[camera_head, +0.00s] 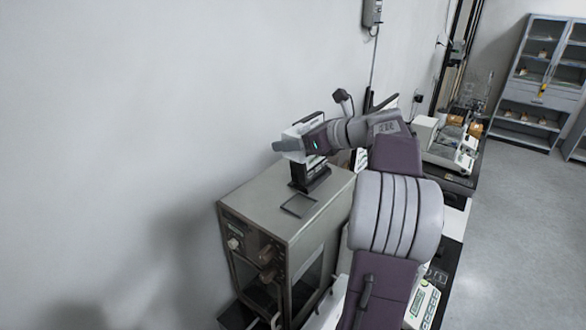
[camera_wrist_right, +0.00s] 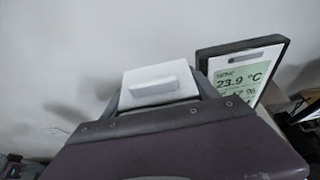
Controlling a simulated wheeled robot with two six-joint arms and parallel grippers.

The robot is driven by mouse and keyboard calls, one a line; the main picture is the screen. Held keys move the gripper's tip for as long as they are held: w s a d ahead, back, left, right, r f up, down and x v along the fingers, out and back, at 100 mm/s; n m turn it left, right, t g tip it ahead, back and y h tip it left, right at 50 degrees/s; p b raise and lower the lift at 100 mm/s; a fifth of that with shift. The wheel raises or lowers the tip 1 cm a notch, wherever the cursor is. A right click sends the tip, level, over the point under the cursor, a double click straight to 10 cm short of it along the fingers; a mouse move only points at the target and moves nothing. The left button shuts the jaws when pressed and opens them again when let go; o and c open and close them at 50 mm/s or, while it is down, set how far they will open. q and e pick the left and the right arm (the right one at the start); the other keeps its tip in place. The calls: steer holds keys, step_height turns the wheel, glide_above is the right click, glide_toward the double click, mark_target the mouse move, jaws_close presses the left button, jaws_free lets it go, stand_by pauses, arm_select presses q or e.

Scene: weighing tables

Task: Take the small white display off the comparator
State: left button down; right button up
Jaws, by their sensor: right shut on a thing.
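The comparator (camera_head: 268,215) is a large grey-beige box with knobs on its front, standing against the wall in the head view. My right gripper (camera_head: 290,145) is above its top and shut on the small white display (camera_head: 296,131). In the right wrist view the display (camera_wrist_right: 155,85) shows as a plain white block with a raised bar, beyond the gripper body (camera_wrist_right: 165,125). The arm and gripper hide part of it. I cannot tell whether it touches anything below. My left gripper is not in view.
A black-framed display (camera_wrist_right: 240,72) reading 23.9 °C stands close to the right of the white one in the right wrist view. A dark flat square (camera_head: 298,206) lies on the comparator's top. A balance (camera_head: 450,150) stands farther right; shelves (camera_head: 540,85) are at the back.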

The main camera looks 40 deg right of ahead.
step_height(320, 180, up, 11)
steer(key=shift+r+p, duration=0.2)
steer(key=shift+p, duration=0.7)
